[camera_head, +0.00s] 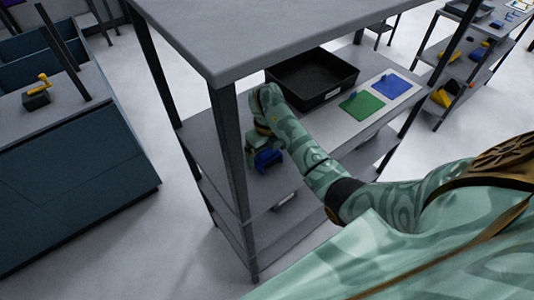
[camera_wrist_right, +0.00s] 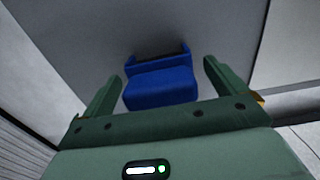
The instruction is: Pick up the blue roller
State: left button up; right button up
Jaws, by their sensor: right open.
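The blue roller (camera_head: 267,159) sits on the grey shelf below the tabletop, near the front left post, partly hidden by my right gripper (camera_head: 258,143). In the right wrist view the blue roller (camera_wrist_right: 160,88) shows a blue body with two side arms and a dark bar between them. My right gripper (camera_wrist_right: 162,74) is open, with one green finger on each side of the roller's image. Nothing is held. I cannot tell how deep the fingers reach around it. My left gripper is not in view.
A black bin (camera_head: 312,76), a green sheet (camera_head: 362,105) and a blue sheet (camera_head: 390,86) lie on the shelf behind. A dark post (camera_head: 231,150) stands just left of my gripper.

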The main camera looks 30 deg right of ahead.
jog(key=shift+r, duration=0.1)
jog(key=c, duration=1.2)
